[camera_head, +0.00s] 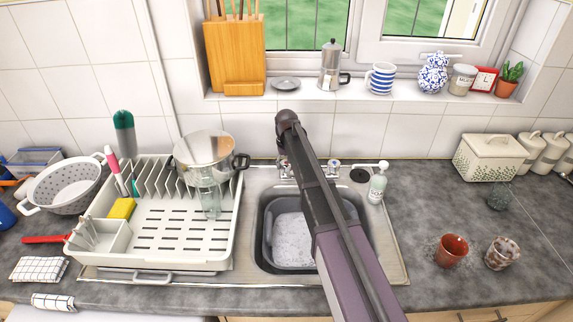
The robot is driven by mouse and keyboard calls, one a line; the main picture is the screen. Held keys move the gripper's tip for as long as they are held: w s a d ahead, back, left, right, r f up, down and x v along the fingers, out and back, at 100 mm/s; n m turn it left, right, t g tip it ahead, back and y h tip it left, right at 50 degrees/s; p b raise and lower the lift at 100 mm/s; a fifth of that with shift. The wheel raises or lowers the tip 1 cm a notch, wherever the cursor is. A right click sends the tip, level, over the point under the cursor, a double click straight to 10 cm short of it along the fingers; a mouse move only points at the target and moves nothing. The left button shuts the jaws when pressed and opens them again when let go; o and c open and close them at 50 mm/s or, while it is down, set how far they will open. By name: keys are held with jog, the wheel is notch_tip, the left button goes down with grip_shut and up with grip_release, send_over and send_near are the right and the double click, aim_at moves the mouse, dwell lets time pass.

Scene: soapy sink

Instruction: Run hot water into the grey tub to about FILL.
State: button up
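The grey tub (290,268) sits in the steel sink (250,215) at the centre of the counter. White suds (293,240) show inside it; the water depth under them is hard to tell. My arm crosses in front and covers the right part of the tub and most of the tap. A tap handle (333,166) shows to the right of my arm, and part of another (284,168) shows to its left. The spout is hidden, so I cannot tell whether water runs. I cannot make out my gripper in this view.
A white dish rack (165,262) with a steel pot (206,150) stands left of the sink. A soap bottle (377,188) stands at the sink's back right. A terracotta cup (451,251) and a patterned cup (502,254) are on the right counter. The windowsill holds several items.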

dwell(0.4)
jog(key=shift+m, duration=2.8)
jog(key=o, duration=1.1)
jog(key=shift+n, duration=0.3)
